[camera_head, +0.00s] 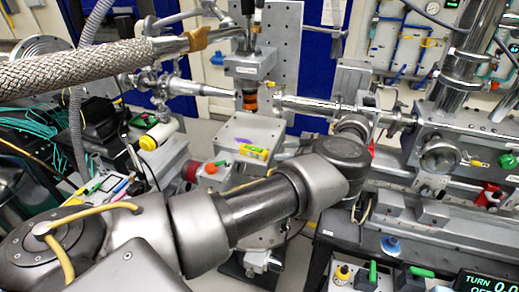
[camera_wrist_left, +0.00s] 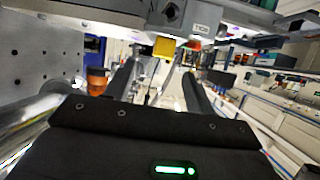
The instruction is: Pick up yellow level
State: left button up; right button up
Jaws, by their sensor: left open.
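The yellow level (camera_head: 253,152) is a small yellow bar with a green part, lying on top of a grey metal block (camera_head: 243,132) near the middle of the head view. In the left wrist view a yellow piece, apparently the level (camera_wrist_left: 163,47), shows end-on against a grey block, beyond the fingers. My left gripper (camera_wrist_left: 160,72) is open and empty, its two dark fingers apart, with the yellow piece in line with the gap and not touched. In the head view my left arm crosses in front of the block; I cannot make out its fingers there. My right gripper is not in view.
An orange-banded cylinder (camera_head: 250,100) hangs from a grey fixture above the block; it also shows in the left wrist view (camera_wrist_left: 97,80). A perforated plate (camera_head: 285,35) stands behind. A knurled rod (camera_head: 80,72) crosses the upper left. Metal beamline hardware (camera_head: 470,140) crowds the right.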

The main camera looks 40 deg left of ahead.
aim_at(261, 151)
pick_arm(q)
jog(key=s+a, duration=0.1)
jog(key=a+p, duration=0.1)
jog(key=s+a, duration=0.1)
jog(key=shift+s+a+f+p, duration=0.3)
jog(key=shift+p, duration=0.05)
jog(key=shift+w+a+f, duration=0.5)
jog(key=shift+a+f, duration=0.15)
jog(key=shift+a, duration=0.15)
jog(key=x, duration=0.2)
jog(key=p+x, duration=0.1)
jog(key=x, duration=0.1)
jog(key=shift+s+a+r, duration=0.15)
jog(key=shift+s+r, duration=0.05)
jog(key=shift+a+f, duration=0.25)
jog(key=shift+a, duration=0.15)
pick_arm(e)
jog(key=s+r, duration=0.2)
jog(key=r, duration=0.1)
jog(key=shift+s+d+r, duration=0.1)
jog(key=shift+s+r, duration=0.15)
pick_arm(q)
jog(key=shift+s, duration=0.1)
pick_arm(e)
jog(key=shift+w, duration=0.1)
